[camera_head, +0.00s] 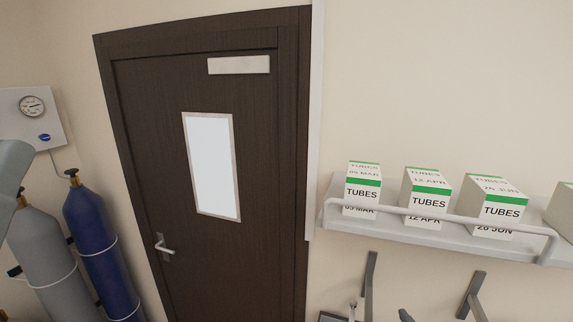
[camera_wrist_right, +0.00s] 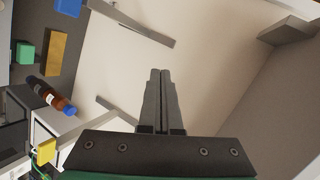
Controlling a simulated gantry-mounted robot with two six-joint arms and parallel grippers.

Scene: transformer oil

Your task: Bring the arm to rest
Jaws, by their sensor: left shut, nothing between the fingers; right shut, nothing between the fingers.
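My right gripper (camera_wrist_right: 161,76) shows in the right wrist view with its two dark fingers pressed together and nothing between them. The fingertips stand in front of a bare pale surface and touch nothing that I can see. My left gripper does not show clearly in the head view. A grey-green rounded part at the left edge of that view looks like a link of my own arm.
A shelf (camera_head: 390,232) with a rail holds several TUBES boxes (camera_head: 429,200). Left are a dark door (camera_head: 150,150), a blue gas cylinder (camera_head: 95,235) and a grey one (camera_head: 45,255). The wrist view shows a brown blue-capped bottle (camera_wrist_right: 50,95) and a green block (camera_wrist_right: 25,53).

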